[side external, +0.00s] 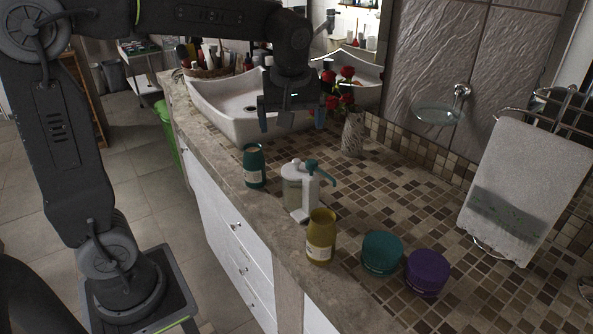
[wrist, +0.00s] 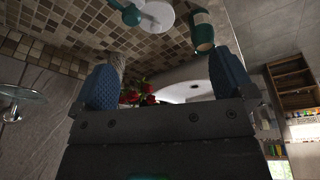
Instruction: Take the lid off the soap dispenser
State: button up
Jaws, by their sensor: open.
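The soap dispenser (side external: 299,196) stands upright on the tiled counter, with a pale body, a round white lid (side external: 296,168) and a teal pump head (side external: 318,170). In the wrist view, the white lid (wrist: 157,15) and teal pump (wrist: 131,15) show at the top edge, partly cut off. My gripper (side external: 291,118) is open and empty, fingers pointing down. It is above and behind the dispenser in the side view, near the sink, and touches nothing that I can see. Its two blue fingertips also show in the wrist view (wrist: 165,80).
A teal bottle (side external: 254,168) and a yellow bottle (side external: 321,238) stand beside the dispenser. Teal (side external: 381,253) and purple (side external: 427,272) jars sit at front right. A vase (side external: 353,135) with red flowers stands near my gripper. The sink (side external: 228,98) lies behind. Tiles toward the towel are clear.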

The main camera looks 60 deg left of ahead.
aim_at(297, 161)
jog(key=w+a+f+n, duration=0.1)
jog(key=f, duration=0.4)
jog(key=w+a+f+n, duration=0.1)
jog(key=w+a+f, duration=0.1)
jog(key=f, duration=0.3)
jog(key=w+a+f+n+g, duration=0.1)
jog(key=w+a+f, duration=0.1)
jog(key=f, duration=0.3)
jog(key=shift+a+y, duration=0.15)
jog(key=shift+y, duration=0.25)
jog(key=c, duration=0.8)
